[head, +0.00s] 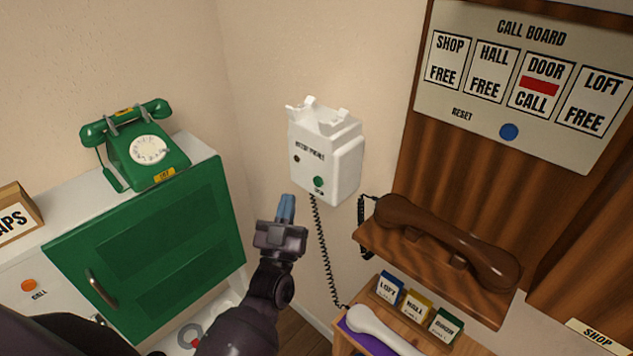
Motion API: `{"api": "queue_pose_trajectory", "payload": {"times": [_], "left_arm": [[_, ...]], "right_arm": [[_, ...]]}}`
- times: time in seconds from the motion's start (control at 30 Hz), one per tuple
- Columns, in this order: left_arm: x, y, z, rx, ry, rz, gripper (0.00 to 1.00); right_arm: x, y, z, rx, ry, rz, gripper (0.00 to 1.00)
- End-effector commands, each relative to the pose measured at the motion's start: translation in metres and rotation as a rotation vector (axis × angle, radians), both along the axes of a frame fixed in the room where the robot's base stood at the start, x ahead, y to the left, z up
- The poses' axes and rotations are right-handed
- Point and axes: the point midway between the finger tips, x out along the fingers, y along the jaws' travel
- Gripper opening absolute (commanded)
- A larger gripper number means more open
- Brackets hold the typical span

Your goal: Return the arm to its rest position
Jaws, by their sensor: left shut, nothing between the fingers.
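My left gripper (286,209) is in the middle of the head view, at the end of my dark arm that rises from the bottom. Its bluish fingers are together and hold nothing. It is in front of and below the white wall intercom (345,165), and no contact shows. The intercom's top cradle is empty, and a coiled black cord hangs from it. A white handset (375,330) lies on a purple-lined wooden stand at the bottom. My right gripper is not in view.
A green dial phone (135,160) sits on the cabinet with the green door (150,250) at left. A brown handset (450,240) lies on a wooden wall shelf at right. The call board (520,80) shows red at DOOR. Small labelled cards (416,305) stand below the shelf.

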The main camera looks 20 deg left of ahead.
Motion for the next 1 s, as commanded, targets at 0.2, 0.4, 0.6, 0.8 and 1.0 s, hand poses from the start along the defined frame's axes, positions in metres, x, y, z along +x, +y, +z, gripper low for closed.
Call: {"api": "queue_pose_trajectory", "payload": {"times": [0.2,0.4,0.6,0.8,1.0], "left_arm": [[0.000,0.000,0.000,0.000,0.000,0.000,0.00],[0.002,-0.001,-0.002,-0.016,0.016,-0.018,0.00],[0.018,-0.013,-0.019,-0.056,0.188,-0.116,0.00],[0.006,-0.020,-0.067,-0.063,0.505,-0.206,0.00],[-0.060,-0.007,-0.142,-0.051,0.877,-0.206,0.00]], "right_arm": [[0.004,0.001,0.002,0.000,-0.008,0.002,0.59],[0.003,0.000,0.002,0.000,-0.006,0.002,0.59],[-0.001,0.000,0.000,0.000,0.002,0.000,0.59],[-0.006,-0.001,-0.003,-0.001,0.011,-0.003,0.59],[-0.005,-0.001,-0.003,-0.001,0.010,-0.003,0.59]]}}
